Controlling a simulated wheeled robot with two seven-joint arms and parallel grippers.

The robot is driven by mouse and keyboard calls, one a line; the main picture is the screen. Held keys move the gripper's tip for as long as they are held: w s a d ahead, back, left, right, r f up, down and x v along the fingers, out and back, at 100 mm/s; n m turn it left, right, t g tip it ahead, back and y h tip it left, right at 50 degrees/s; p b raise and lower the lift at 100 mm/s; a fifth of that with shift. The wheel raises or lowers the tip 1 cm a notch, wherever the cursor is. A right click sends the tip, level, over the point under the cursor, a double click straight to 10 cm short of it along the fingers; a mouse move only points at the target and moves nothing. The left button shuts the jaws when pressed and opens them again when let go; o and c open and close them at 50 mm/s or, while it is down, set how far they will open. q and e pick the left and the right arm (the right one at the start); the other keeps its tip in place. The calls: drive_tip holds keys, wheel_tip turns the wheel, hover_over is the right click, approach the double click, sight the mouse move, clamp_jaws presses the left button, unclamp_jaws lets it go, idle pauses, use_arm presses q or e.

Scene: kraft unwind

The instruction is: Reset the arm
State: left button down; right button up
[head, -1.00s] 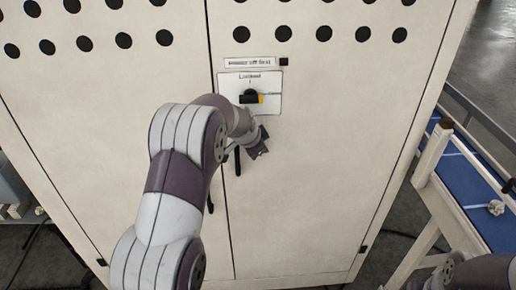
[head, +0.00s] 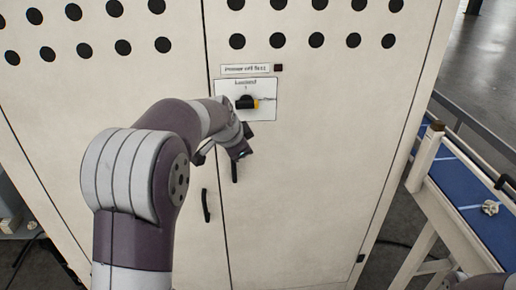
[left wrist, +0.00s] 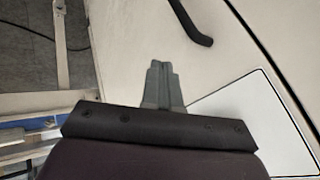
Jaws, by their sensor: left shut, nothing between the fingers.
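My left arm reaches up from the bottom of the head view. Its gripper (head: 243,155) is in front of the cabinet's right door (head: 300,200), just below the switch plate (head: 262,108). In the left wrist view the two grey fingers (left wrist: 162,85) are together with nothing between them. My right gripper is out of view; only part of that arm shows at bottom right.
Black door handles (head: 206,205) flank the door seam; one also shows in the left wrist view (left wrist: 192,22). A small dark square (head: 278,68) sits beside the upper label (head: 245,70). A blue-topped, pale-framed bench (head: 475,205) stands at right with a small object (head: 490,208) on it.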

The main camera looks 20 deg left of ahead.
use_arm(q)
drive_tip(key=s+d+f+n+g, duration=0.3)
drive_tip(key=s+f, duration=0.4)
drive_tip(key=s, duration=0.5)
drive_tip(key=s+d+f+n+g, duration=0.2)
drive_tip(key=s+d+f+n, duration=0.3)
drive_tip(key=s, duration=0.8)
wheel_tip(320, 180, down, 3)
drive_tip(key=shift+s+d+r+n+g, duration=0.1)
drive_tip(key=shift+s+d+n+g, duration=0.2)
drive_tip(key=shift+d+g, duration=0.15)
